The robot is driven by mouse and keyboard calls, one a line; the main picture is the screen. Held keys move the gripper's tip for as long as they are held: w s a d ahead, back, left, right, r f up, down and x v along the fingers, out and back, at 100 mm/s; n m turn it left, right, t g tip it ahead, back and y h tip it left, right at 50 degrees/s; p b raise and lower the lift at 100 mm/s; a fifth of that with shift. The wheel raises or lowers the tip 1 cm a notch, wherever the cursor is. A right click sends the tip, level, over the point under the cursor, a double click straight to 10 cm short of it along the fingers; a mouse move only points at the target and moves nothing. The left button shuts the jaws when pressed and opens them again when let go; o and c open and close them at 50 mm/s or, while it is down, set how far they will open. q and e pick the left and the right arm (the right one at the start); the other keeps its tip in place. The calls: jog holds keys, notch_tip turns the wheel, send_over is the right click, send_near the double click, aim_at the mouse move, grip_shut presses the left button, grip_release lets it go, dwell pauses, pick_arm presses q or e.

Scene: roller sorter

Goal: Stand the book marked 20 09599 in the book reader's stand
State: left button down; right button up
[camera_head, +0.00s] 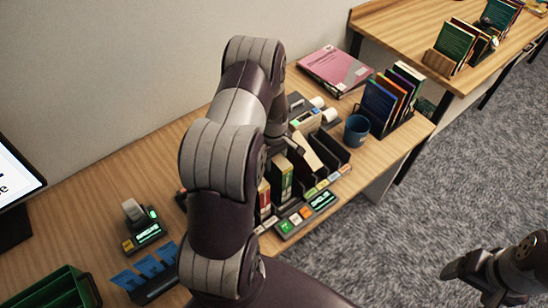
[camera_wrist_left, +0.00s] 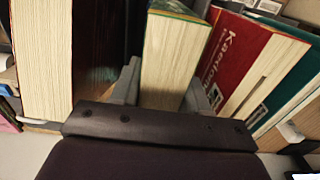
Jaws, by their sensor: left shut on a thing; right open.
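My left gripper (camera_wrist_left: 162,88) is shut on a book (camera_wrist_left: 172,58) with a green and yellow cover edge and cream pages, standing between its two fingers. No number can be read on it. In the head view my left arm hides much of the sorter and most of this gripper. A green book (camera_head: 285,177), a red book (camera_head: 264,194) and a cream-paged book (camera_head: 307,158) stand in the black sorter (camera_head: 333,150). A small device (camera_head: 144,229) with a lit green screen stands to the left; I cannot tell if it is the book reader. My right gripper (camera_head: 468,277) is open and empty over the floor.
In the wrist view, a thick cream-paged book (camera_wrist_left: 40,60) and a dark cover stand left of the held book, a red book (camera_wrist_left: 228,60) and a teal book (camera_wrist_left: 295,75) right. A blue cup (camera_head: 356,130), file rack (camera_head: 392,98) and pink book (camera_head: 335,70) are behind. Blue holders (camera_head: 145,275) stand front left.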

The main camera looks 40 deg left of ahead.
pick_arm(q)
jog(key=shift+c, duration=2.4)
grip_release()
notch_tip(320, 180, up, 12)
jog(key=b, duration=0.2)
jog(key=shift+f+b, duration=0.15)
jog(key=shift+b, duration=0.15)
jog(key=shift+r, duration=0.5)
